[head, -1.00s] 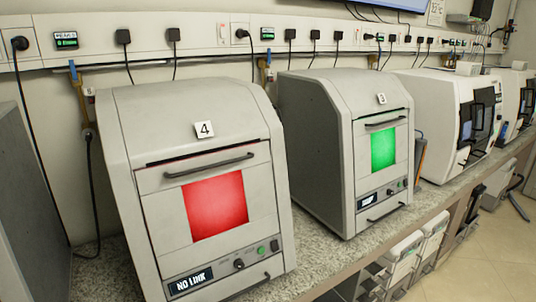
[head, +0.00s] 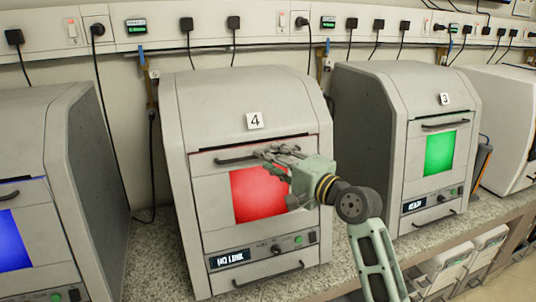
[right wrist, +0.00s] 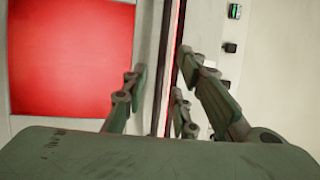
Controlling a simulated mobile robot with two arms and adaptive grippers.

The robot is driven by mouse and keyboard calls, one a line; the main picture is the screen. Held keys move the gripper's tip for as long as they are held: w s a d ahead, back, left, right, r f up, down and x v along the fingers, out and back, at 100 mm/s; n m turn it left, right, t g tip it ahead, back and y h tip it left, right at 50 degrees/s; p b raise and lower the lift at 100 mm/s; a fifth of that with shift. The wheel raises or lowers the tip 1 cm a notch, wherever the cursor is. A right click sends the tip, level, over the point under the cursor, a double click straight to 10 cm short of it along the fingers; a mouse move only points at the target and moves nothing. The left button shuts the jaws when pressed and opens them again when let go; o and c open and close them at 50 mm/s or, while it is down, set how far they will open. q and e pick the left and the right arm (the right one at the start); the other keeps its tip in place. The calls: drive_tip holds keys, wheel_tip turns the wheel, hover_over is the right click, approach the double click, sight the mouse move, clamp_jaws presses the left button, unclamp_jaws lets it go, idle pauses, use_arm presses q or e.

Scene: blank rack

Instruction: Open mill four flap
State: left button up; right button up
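Mill four (head: 222,100) is a grey cabinet labelled "4", with a red window (head: 250,197) and a "NO LINK" display. Its front flap (head: 214,195) looks shut or nearly so. A thin red line shows along its top edge. A dark bar handle (head: 232,161) crosses the flap's top. My right gripper (head: 270,155) is at the right part of this handle and hides it. In the right wrist view its fingers (right wrist: 157,88) are apart, on either side of the flap's top edge region. I cannot tell whether they touch the handle. My left gripper is out of view.
Mill three (head: 370,130), with a green window, stands to the right. Another mill (head: 90,160) with a blue window stands close on the left. Cables hang from the wall trunking (head: 270,25) behind. The speckled bench (head: 160,255) is bare between the mills.

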drive_tip(key=shift+x, duration=1.05)
clamp_jaws()
